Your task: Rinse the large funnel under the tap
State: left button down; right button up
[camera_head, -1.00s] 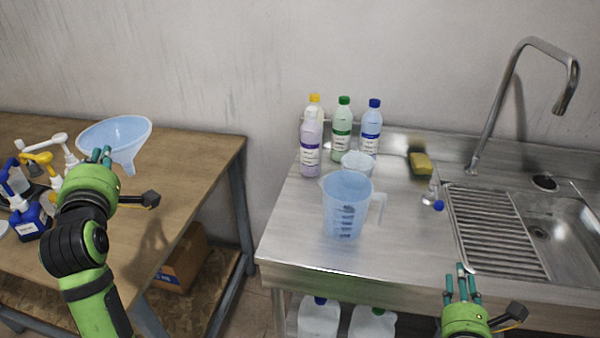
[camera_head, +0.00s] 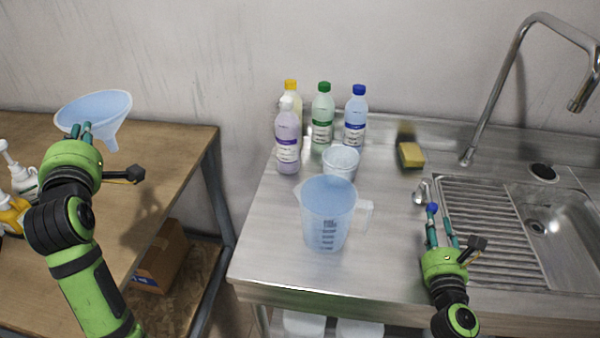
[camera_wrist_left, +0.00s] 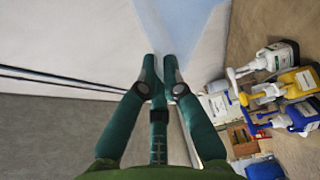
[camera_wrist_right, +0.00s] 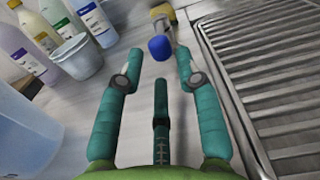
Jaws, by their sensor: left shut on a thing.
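The large pale-blue funnel (camera_head: 97,107) is held at the left, its wide mouth up and spout down, above the wooden bench. My left gripper (camera_head: 82,131) is shut on its near side. In the left wrist view the fingertips (camera_wrist_left: 160,70) are close together against the funnel's blue wall (camera_wrist_left: 190,25). The tap (camera_head: 533,38) arches over the steel sink (camera_head: 560,228) at the right, far from the funnel; no water shows. My right gripper (camera_head: 441,237) is open and empty above the counter, its fingers apart with a small blue-ended item (camera_wrist_right: 160,47) ahead of them.
The steel counter (camera_head: 265,245) carries a measuring jug (camera_head: 327,225), a white tub (camera_head: 341,162), several bottles (camera_head: 322,115) and a yellow sponge (camera_head: 411,155). A ribbed drainboard (camera_head: 490,240) adjoins the sink. A gap separates counter and wooden bench (camera_head: 175,150). Pump bottles (camera_head: 12,215) stand at left.

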aim_at(430, 197)
jog(key=x, duration=0.9)
jog(key=shift+a, duration=0.1)
grip_shut()
jog(key=shift+f, duration=0.1)
jog(key=shift+w, duration=0.1)
